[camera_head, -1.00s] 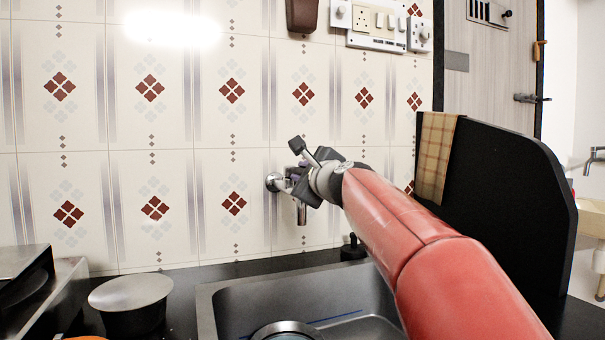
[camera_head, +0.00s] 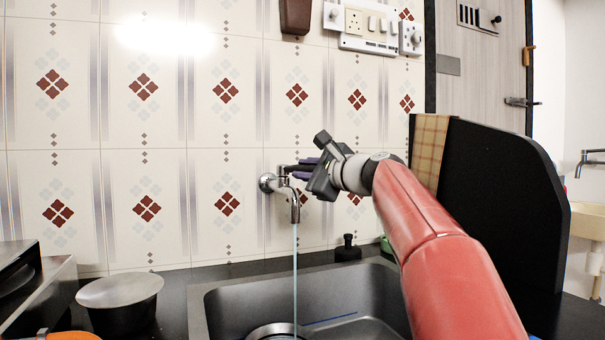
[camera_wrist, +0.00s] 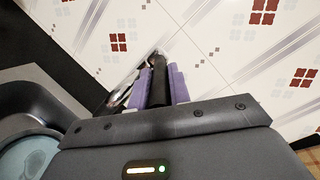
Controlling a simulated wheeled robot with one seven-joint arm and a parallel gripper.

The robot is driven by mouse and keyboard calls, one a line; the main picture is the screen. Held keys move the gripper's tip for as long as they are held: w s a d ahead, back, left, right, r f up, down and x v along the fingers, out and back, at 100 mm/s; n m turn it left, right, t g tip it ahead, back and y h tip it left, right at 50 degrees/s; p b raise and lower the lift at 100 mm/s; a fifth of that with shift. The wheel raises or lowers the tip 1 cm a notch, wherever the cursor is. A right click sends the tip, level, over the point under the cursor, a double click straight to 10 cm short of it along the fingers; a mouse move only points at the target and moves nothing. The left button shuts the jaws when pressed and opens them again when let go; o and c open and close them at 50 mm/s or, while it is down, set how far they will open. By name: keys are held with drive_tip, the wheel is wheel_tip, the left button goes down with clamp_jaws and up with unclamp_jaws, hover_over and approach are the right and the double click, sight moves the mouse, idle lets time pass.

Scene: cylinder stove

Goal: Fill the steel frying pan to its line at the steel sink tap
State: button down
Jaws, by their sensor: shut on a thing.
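The steel tap (camera_head: 288,192) comes out of the tiled wall above the sink, and a thin stream of water (camera_head: 295,270) falls from its spout. My gripper (camera_head: 296,172) is at the tap's top, shut on its dark handle; the wrist view shows the purple fingers on both sides of the black handle (camera_wrist: 160,86). The steel sink (camera_head: 222,310) lies below. The rim of a round steel vessel, likely the frying pan (camera_head: 278,330), shows in the sink under the stream, cut off by the picture edge. The wrist view shows pale blue water (camera_wrist: 32,155) in it. Its fill line cannot be made out.
A covered pot (camera_head: 120,305) stands on the dark counter left of the sink, beside a metal stove (camera_head: 45,295). A black stopper-like object (camera_head: 348,250) stands behind the sink. A black partition (camera_head: 490,200) with a checked cloth (camera_head: 430,155) rises at right.

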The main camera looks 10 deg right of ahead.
drive_tip(key=c, duration=1.3)
unclamp_jaws()
drive_tip(key=b+v, duration=0.1)
drive_tip(key=v, duration=0.6)
drive_tip(key=shift+s+d+b, duration=0.15)
drive_tip(key=shift+s+b, duration=0.15)
drive_tip(key=shift+s, duration=0.05)
drive_tip(key=shift+f, duration=0.1)
